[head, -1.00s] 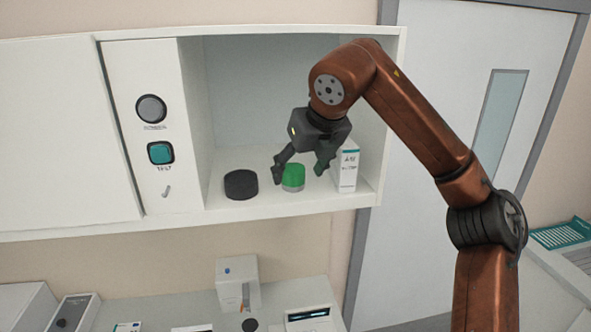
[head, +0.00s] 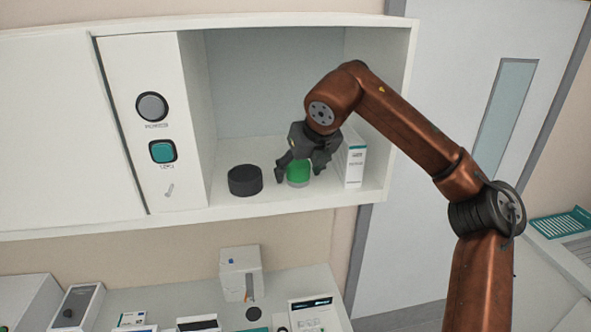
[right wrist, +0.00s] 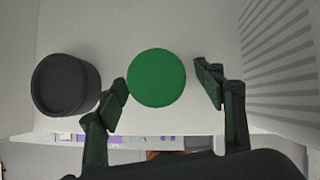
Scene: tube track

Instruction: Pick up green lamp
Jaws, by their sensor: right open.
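The green lamp (head: 299,171) is a short cylinder with a green top and a pale base, standing on the shelf floor of the open wall cabinet (head: 318,198). In the right wrist view its round green top (right wrist: 157,78) shows between the fingertips. My right gripper (head: 304,170) is open, with one finger on each side of the lamp; its fingertips also show in the right wrist view (right wrist: 162,88). The right finger is a little apart from the lamp; the left finger is very close, and I cannot tell if it touches. My left gripper is not in view.
A black round cap (head: 245,181) stands left of the lamp, close to the left finger. A white box (head: 350,166) stands to the right. The cabinet's side panel holds a dial and a teal button (head: 162,152). A counter with small boxes lies below.

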